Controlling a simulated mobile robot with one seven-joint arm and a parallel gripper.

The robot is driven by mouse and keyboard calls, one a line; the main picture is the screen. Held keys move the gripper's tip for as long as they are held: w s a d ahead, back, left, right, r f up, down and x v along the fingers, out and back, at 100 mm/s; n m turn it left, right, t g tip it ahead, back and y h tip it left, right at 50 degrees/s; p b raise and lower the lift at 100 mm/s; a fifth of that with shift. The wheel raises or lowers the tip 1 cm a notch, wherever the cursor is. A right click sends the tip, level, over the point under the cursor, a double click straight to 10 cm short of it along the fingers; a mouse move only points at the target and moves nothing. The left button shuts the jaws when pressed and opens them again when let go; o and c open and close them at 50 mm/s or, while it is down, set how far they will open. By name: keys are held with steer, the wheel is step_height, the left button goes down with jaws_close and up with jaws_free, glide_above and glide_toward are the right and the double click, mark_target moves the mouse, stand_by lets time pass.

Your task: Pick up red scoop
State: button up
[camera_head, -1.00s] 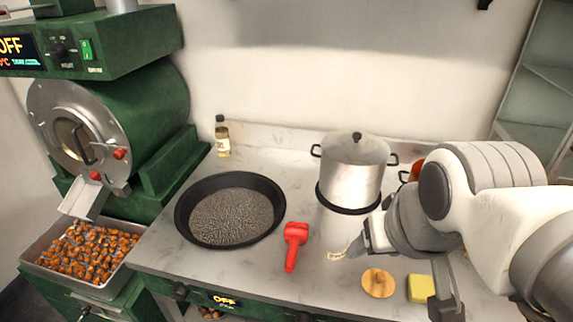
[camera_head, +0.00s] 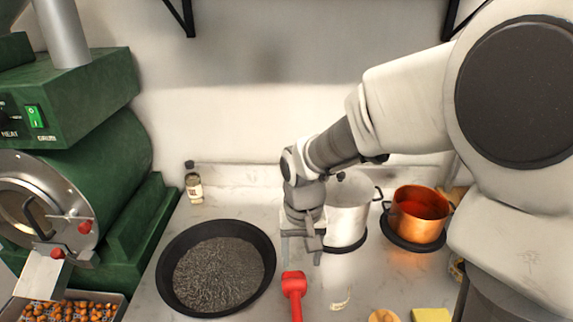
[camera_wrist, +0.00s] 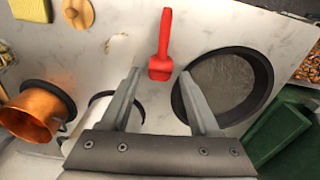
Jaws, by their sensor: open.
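The red scoop (camera_head: 294,291) lies flat on the marble counter, right of the black pan, its handle pointing toward the front edge. It also shows in the wrist view (camera_wrist: 161,50), lying ahead of my fingers, with its head nearest them. My gripper (camera_head: 302,246) is above the counter just behind the scoop's head, in front of the steel pot. In the wrist view my gripper (camera_wrist: 160,95) has its two fingers wide apart, with nothing between them. The end of the scoop's handle is cut off by the lower edge of the head view.
The black pan (camera_head: 162,268) stands left of the scoop. The steel pot (camera_head: 347,212) is behind my gripper, and a copper pot (camera_head: 418,216) is to its right. A yellow sponge (camera_head: 431,315) and a wooden disc (camera_head: 384,316) lie at front right. A small bottle (camera_head: 194,187) stands at the back wall.

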steer(key=f, duration=0.1)
glide_above(296, 304)
steer(key=f, duration=1.2)
steer(key=shift+w+b, duration=0.25)
steer(key=shift+b, duration=0.1)
steer(key=shift+s+f, duration=0.2)
steer(key=shift+f, duration=2.5)
jaws_close()
